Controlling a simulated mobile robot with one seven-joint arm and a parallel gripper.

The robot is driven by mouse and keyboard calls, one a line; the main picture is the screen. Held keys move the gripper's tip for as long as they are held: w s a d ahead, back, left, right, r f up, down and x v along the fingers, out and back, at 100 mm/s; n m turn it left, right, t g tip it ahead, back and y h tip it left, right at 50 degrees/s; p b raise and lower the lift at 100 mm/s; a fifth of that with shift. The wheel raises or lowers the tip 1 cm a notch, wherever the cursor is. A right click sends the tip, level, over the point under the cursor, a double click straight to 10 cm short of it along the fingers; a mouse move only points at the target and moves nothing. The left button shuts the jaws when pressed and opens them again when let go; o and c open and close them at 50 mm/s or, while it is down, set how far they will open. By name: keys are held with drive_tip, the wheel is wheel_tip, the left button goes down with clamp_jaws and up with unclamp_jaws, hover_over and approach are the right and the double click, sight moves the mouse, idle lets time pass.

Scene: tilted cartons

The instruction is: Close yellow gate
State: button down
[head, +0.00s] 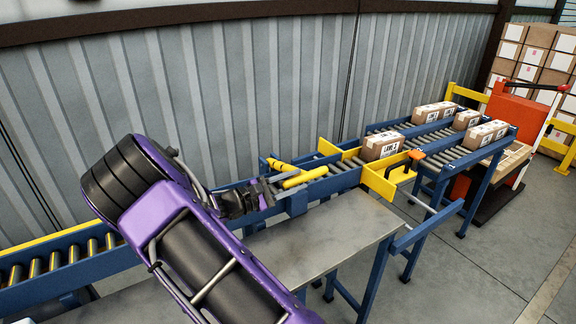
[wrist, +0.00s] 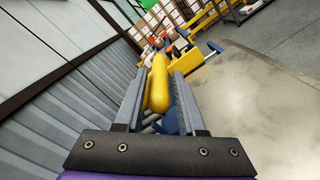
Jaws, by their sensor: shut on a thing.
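My gripper (head: 282,180) is shut on a rounded yellow bar (head: 305,177) over the roller conveyor. In the wrist view the yellow bar (wrist: 158,85) lies lengthwise between the two grey fingers (wrist: 160,100). A second, shorter yellow bar (head: 281,164) lies just behind it in the head view. A yellow panel (head: 378,186) with an orange handle (head: 411,162) stands at the conveyor's side, to the right of my gripper. I cannot tell how the held bar joins the yellow panel. The panel also shows ahead in the wrist view (wrist: 188,70).
Several tilted cartons (head: 381,146) sit on the blue conveyor (head: 440,135) to the right. A grey metal table (head: 325,232) stands in front. A corrugated wall (head: 230,90) runs close behind. Stacked boxes (head: 535,55) and an orange machine (head: 512,112) stand at far right.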

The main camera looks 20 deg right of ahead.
drive_tip(key=shift+s+a+f+b, duration=0.1)
drive_tip(key=shift+s+f+b, duration=0.1)
drive_tip(key=shift+f, duration=1.65)
drive_tip(key=shift+s+a+f+b, duration=0.1)
drive_tip(key=shift+s+f+b, duration=0.05)
drive_tip(key=shift+f, duration=1.7)
drive_tip(key=c, duration=0.6)
unclamp_jaws()
drive_tip(key=shift+w+d+f, duration=0.1)
drive_tip(key=shift+f, duration=0.1)
drive_tip(key=shift+c, duration=0.2)
drive_tip(key=s+a, duration=0.1)
drive_tip(key=a, duration=0.4)
drive_tip(key=s+a, duration=0.1)
drive_tip(key=a, duration=0.5)
drive_tip(key=s+a+p, duration=0.1)
drive_tip(key=a, duration=0.4)
drive_tip(key=shift+s+a+r, duration=0.25)
drive_tip(key=shift+a, duration=0.15)
